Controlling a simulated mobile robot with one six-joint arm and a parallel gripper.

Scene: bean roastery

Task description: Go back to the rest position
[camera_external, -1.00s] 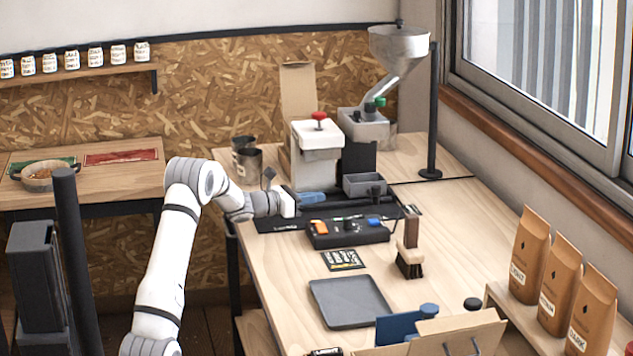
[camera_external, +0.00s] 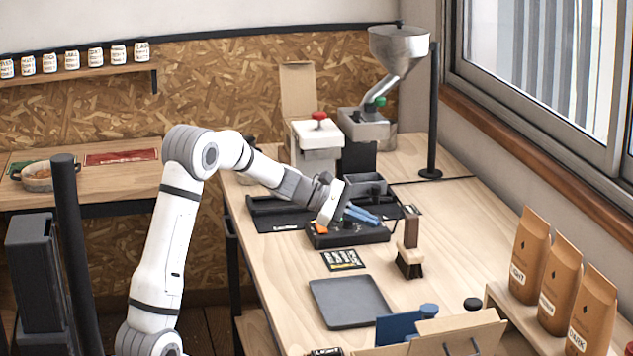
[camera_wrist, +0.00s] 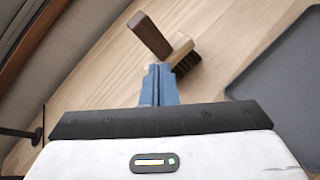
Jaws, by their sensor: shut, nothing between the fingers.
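My gripper (camera_external: 362,215) has blue fingers and sits above the black control box (camera_external: 348,236) on the wooden table. In the wrist view the two blue fingers (camera_wrist: 160,84) are pressed together with nothing between them. The brush (camera_external: 410,247) with a wooden handle stands on the table just right of my gripper. It also shows past the fingertips in the wrist view (camera_wrist: 165,42). Part of the control box is hidden behind my gripper.
A grey tray (camera_external: 349,302) and a dark card (camera_external: 342,260) lie nearer on the table. The white machine with a red knob (camera_external: 319,140) and the metal hopper (camera_external: 398,50) stand behind. Brown bags (camera_external: 556,285) line the right side. Bare table lies between tray and bags.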

